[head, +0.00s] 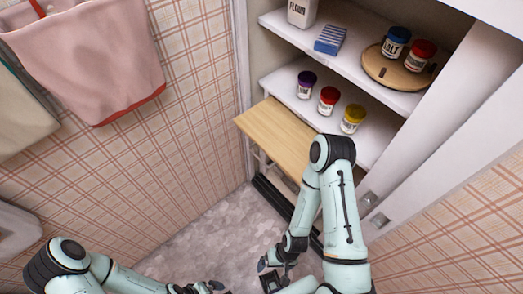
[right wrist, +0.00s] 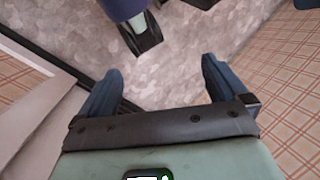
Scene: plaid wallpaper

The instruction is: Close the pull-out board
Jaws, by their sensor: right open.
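The pull-out board (head: 277,132) is a pale wooden panel in the head view. It juts out of the cupboard just below the lower shelf, with its far end hidden under that shelf. My right arm passes in front of its near right end. My right gripper (head: 272,274) is low over the floor, apart from the board. In the right wrist view its two dark fingers (right wrist: 158,85) are spread with nothing between them. My left gripper (head: 198,287) is at the bottom edge of the head view, partly cut off and far from the board.
The lower shelf (head: 283,87) bears purple-, red- and yellow-lidded jars. The upper shelf (head: 283,24) holds a white flour container, a blue striped box and a round wooden tray (head: 372,66) with two jars. A pink towel (head: 95,62) hangs at left. Grey floor (head: 205,235) is open before the cupboard.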

